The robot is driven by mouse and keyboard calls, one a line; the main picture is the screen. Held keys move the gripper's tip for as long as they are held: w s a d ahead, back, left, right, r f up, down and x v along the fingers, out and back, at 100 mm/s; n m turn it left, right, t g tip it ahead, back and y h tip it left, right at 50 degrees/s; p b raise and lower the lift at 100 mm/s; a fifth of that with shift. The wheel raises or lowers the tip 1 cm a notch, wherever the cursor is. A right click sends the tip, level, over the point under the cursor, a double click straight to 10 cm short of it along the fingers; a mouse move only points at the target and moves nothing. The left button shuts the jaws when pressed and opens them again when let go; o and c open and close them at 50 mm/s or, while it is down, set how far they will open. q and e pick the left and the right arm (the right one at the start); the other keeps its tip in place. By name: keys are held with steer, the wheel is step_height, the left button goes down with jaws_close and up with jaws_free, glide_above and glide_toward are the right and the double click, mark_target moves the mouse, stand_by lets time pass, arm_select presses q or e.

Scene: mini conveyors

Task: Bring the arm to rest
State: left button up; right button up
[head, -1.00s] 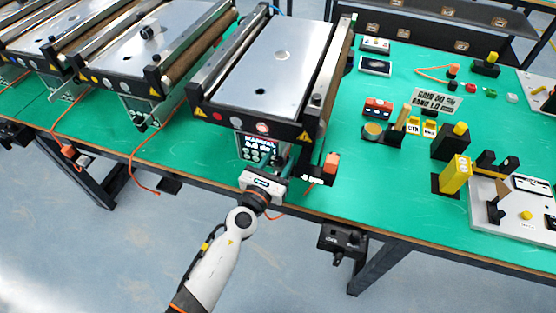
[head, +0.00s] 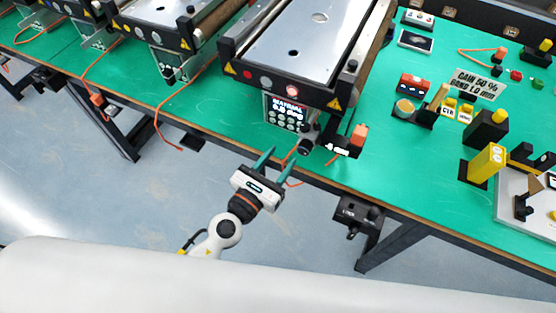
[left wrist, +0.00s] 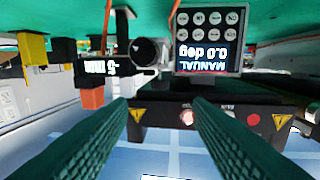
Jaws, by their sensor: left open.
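My left gripper (head: 277,167) is open and empty in the head view, just off the front edge of the green table (head: 200,125). Its two green fingers point toward the nearest mini conveyor (head: 300,40). In the left wrist view the fingers (left wrist: 160,120) spread apart with nothing between them. Ahead of them is the conveyor's control panel (left wrist: 209,38), reading "MANUAL" and "0.0 deg" upside down. The panel also shows in the head view (head: 286,112). A dark round knob (left wrist: 147,52) is beside the panel. My right gripper is not in view.
An orange-topped black block (head: 357,138) stands by the conveyor's right corner. A black box (head: 358,212) hangs under the table edge. Yellow and black blocks (head: 487,162) and a grey plate (head: 510,205) are at the right. Open floor lies in front of the table.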

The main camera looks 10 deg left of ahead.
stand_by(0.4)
arm_select(q)
steer(key=s+a+f+n+g+y, duration=0.2)
steer(key=s+a+f+n, duration=0.1)
steer(key=f+n, duration=0.55)
steer(key=s+a+f+n+g+y, duration=0.2)
steer(key=a+f+n, duration=0.25)
steer(key=f, duration=0.75)
steer(key=s+a+f+n+g+y, duration=0.2)
steer(key=s+a+f+n+g, duration=0.1)
steer(key=f+n, duration=0.55)
steer(key=s+a+f+n+g+y, duration=0.1)
steer(key=s+a+f+n+g, duration=0.3)
steer(key=s+f+n, duration=0.4)
steer(key=s+a+f+n+g, duration=0.3)
steer(key=s+f+n, duration=0.6)
steer(key=s, duration=1)
steer(key=shift+a+f+g+y, duration=0.4)
steer(key=shift+f+g, duration=0.2)
steer(key=shift+f, duration=0.15)
